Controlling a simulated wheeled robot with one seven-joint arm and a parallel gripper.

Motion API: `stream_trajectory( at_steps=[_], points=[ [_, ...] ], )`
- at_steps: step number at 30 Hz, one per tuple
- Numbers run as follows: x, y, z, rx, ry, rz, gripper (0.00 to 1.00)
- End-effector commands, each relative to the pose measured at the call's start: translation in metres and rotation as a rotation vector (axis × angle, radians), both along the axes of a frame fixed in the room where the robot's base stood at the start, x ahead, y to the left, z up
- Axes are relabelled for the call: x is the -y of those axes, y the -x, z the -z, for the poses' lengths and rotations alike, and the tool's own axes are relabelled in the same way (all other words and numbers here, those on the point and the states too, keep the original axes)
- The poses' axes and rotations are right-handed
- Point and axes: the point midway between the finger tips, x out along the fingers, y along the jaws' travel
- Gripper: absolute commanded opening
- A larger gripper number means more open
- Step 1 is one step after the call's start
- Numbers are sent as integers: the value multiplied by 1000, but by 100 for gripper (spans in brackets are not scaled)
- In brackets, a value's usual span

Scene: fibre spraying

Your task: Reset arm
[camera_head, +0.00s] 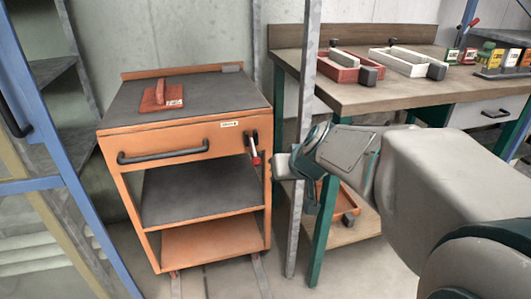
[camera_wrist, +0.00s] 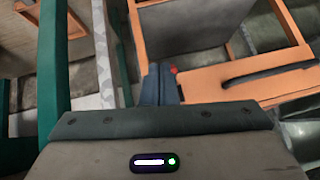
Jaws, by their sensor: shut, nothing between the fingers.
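My arm reaches in from the right of the head view, and my gripper (camera_head: 283,166) is beside the right side of the orange cart (camera_head: 190,143). In the wrist view my gripper (camera_wrist: 160,84) has its dark fingers together, with nothing seen between them. A small red tip (camera_wrist: 174,70) shows just past the fingers. In the head view a red and white handled item (camera_head: 254,150) is at the cart's right front corner, left of my gripper and apart from it.
A red block-like tool (camera_head: 163,95) lies on the cart's dark top. A workbench (camera_head: 390,94) with a green leg (camera_head: 322,232) and a grey post (camera_head: 305,120) stand close to my arm. A blue rack frame (camera_head: 45,120) stands at the left.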

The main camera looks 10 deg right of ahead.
Motion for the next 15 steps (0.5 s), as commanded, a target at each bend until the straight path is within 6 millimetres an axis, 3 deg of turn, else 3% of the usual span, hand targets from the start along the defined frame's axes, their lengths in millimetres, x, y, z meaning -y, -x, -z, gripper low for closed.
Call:
stream_trajectory(
  at_steps=[8,15],
  points=[
    [0,1,-3,-2,0,0,0],
    [-6,20,-46,-52,5,-14,0]
  ],
)
